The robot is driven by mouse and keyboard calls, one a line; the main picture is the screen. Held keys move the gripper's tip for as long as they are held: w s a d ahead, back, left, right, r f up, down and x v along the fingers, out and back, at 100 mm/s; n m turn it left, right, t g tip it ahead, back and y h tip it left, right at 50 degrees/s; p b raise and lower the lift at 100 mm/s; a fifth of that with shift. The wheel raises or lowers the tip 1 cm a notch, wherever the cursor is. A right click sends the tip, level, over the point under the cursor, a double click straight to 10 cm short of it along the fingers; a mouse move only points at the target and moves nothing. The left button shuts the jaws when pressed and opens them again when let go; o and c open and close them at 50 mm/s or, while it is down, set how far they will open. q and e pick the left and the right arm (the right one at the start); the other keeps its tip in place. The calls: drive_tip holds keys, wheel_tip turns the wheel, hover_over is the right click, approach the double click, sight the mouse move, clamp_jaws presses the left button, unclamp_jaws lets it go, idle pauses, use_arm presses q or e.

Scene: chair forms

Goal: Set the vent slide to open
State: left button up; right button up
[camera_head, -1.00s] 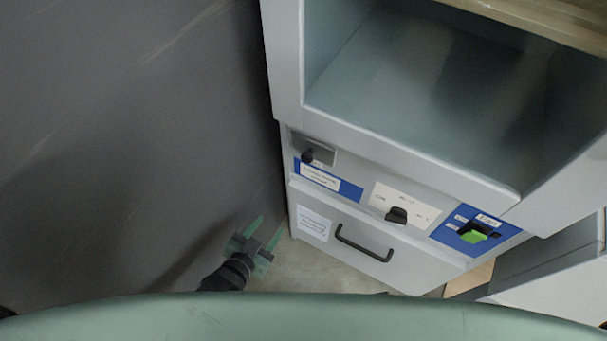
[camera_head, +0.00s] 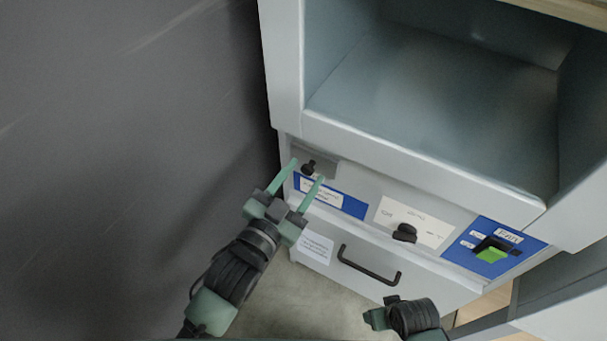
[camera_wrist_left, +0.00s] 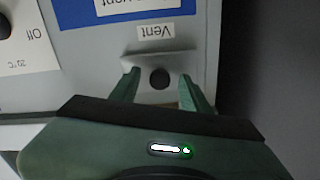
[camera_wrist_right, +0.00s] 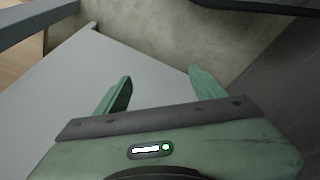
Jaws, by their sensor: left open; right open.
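The vent slide has a small black knob (camera_head: 308,168) on a grey plate at the upper left of the cabinet's front panel. In the left wrist view the knob (camera_wrist_left: 160,78) sits between the fingertips, below a label reading "Vent" that appears upside down. My left gripper (camera_head: 307,170) is open, with its fingers on either side of the knob; whether they touch it I cannot tell. My right gripper (camera_wrist_right: 160,75) is open and empty. In the head view it is low at the bottom right, in front of the drawer, with its fingers mostly hidden.
Right of the vent are a black dial (camera_head: 404,233) on a white plate and a green switch (camera_head: 491,254) on a blue panel. Below is a drawer with a black handle (camera_head: 368,265). An open compartment (camera_head: 430,110) overhangs the panel. A dark wall (camera_head: 120,150) stands left.

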use_arm(q)
drive_tip(key=shift+w+d, duration=0.2)
drive_tip(key=shift+w, duration=0.15)
clamp_jaws()
idle(1.2)
